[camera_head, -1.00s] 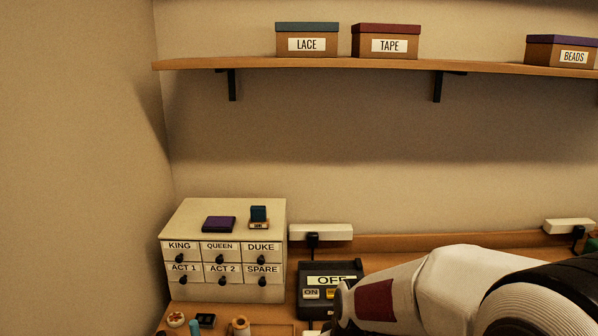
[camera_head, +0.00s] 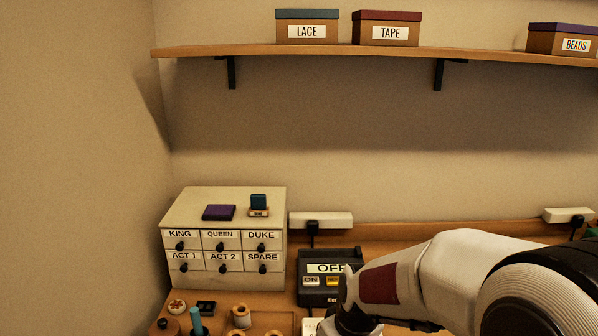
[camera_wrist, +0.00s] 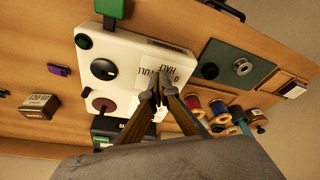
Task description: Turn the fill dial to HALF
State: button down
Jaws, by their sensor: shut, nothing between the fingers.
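A white panel (camera_wrist: 135,55) in the wrist view bears a black round dial (camera_wrist: 103,69) and a dark red round knob (camera_wrist: 103,105). Printed words, HALF and FULL among them, run upside down beside the black dial. The dial's pointer is too small to read surely. My gripper (camera_wrist: 159,78) is shut and empty, its fingertips over the printed words, to the right of the black dial and apart from it in the picture. The fingers cover part of the lettering. In the head view my arm hides most of the panel.
A green button (camera_wrist: 83,41) sits at the panel's corner. Thread spools (camera_wrist: 195,106) stand close right of my fingers, and a dark green plate (camera_wrist: 235,68) lies beyond.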

jog(key=shift+w+d, duration=0.2)
jog(key=shift+d, duration=0.2)
jog(key=shift+w+d, duration=0.15)
jog(key=shift+w, duration=0.1)
dwell(0.6)
jog(key=shift+s+d, duration=0.3)
dwell(0.5)
jog(key=shift+r, duration=0.1)
jog(key=shift+w+a+v, duration=0.1)
jog(key=shift+w+v, duration=0.1)
jog(key=shift+v, duration=0.75)
jog(key=shift+w+a+v, duration=0.15)
jog(key=shift+w+v, duration=0.05)
jog(key=shift+v, duration=0.75)
jog(key=shift+w+a+v, duration=0.1)
jog(key=shift+w+v, duration=0.1)
jog(key=shift+v, duration=0.7)
jog(key=shift+r, duration=0.2)
jog(key=shift+s+a+r, duration=0.3)
jog(key=shift+a+r, duration=0.15)
jog(key=shift+a, duration=0.3)
jog(key=shift+f, duration=0.1)
